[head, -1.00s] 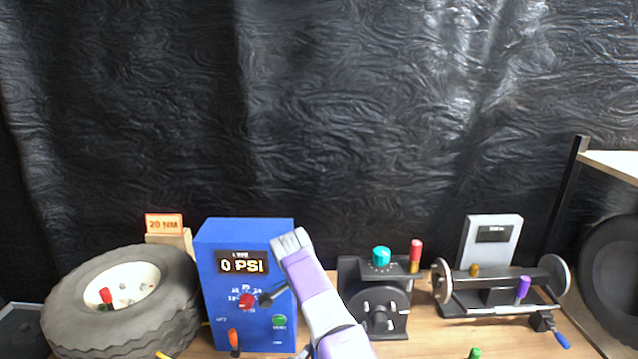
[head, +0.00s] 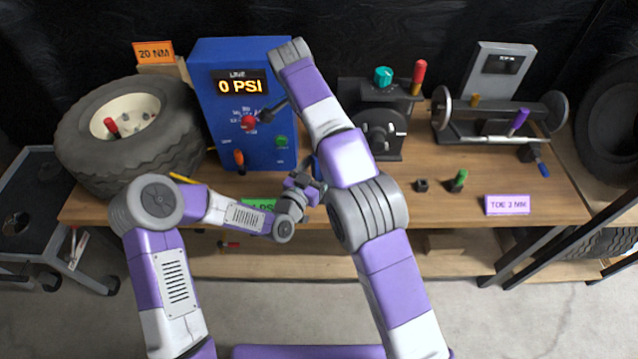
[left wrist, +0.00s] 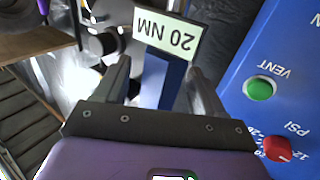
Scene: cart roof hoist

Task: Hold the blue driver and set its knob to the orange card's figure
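The orange card (head: 153,52) reads 20 NM and stands behind the tyre in the head view. My left gripper (head: 308,182) is near the bench's front edge. In the left wrist view its fingers (left wrist: 160,88) are shut on the sides of the blue driver (left wrist: 173,75). The driver's pale display (left wrist: 170,34) appears upside down and reads 20 NM. A dark round part (left wrist: 106,42) is beside the display; I cannot tell if it is the knob.
A blue inflator box (head: 207,108) reads 0 PSI and has a red knob (head: 248,122). A tyre (head: 75,150) lies at the left. A black device with a teal knob (head: 383,76), an axle gauge (head: 500,118) and a purple card (head: 507,205) are at the right.

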